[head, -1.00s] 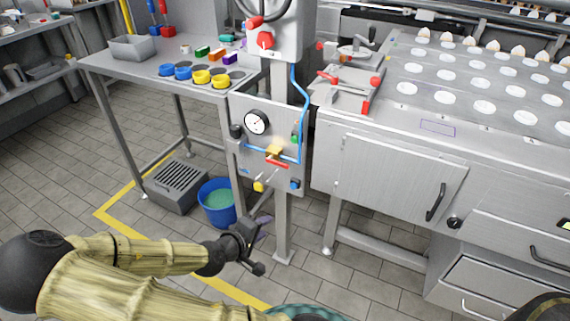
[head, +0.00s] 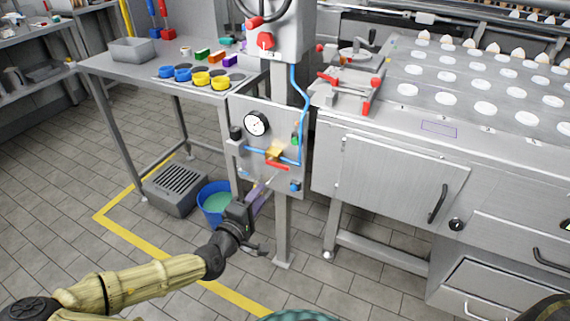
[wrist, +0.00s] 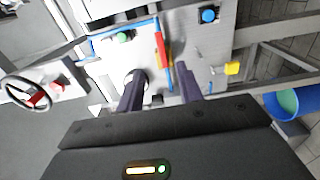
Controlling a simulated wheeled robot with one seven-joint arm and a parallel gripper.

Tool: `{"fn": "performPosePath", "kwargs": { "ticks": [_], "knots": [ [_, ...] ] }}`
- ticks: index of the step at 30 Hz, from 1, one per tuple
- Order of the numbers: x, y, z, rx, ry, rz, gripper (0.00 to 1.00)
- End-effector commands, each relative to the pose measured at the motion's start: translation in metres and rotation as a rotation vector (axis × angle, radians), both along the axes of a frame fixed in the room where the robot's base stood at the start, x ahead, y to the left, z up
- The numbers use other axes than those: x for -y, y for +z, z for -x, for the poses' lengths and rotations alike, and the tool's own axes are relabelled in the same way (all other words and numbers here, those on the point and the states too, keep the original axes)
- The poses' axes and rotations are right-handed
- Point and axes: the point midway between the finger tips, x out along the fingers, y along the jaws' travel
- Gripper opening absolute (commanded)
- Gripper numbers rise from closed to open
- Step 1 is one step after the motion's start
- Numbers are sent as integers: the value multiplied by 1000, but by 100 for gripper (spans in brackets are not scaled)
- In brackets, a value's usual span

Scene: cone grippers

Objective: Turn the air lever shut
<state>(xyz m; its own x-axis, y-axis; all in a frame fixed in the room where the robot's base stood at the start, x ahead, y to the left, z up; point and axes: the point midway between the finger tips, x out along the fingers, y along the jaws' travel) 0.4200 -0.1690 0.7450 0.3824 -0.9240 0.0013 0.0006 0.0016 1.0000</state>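The air lever (head: 278,166) is a small red handle at a yellow valve body (head: 274,153) on the grey panel below the control box. It lies nearly level, roughly along the blue pipe. In the wrist view, the red lever (wrist: 160,45) appears ahead of the fingers, beside the blue pipe. My gripper (head: 260,190) is in front of and below the panel, apart from the lever. In the wrist view, the two dark fingers of my gripper (wrist: 158,80) stand apart with nothing held between them.
A pressure gauge (head: 256,124) sits left of the valve. A blue knob (head: 295,187) is at the panel's lower right, and a yellow knob (wrist: 232,68) shows in the wrist view. A blue bucket (head: 212,193) stands on the floor behind my gripper. A steel cabinet (head: 400,185) stands to the right.

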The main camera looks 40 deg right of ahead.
Motion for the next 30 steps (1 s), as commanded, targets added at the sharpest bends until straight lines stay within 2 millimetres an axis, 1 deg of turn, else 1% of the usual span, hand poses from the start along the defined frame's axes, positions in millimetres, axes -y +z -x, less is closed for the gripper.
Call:
{"fn": "performPosePath", "kwargs": {
  "ticks": [1,14,27,30],
  "knots": [
    [6,-1,-1,0,-4,-2,36],
    [60,-2,-23,3,-4,-3,36],
    [122,-1,-49,4,-3,-2,36],
    [134,-2,-55,2,-1,-2,36]
  ]
}}
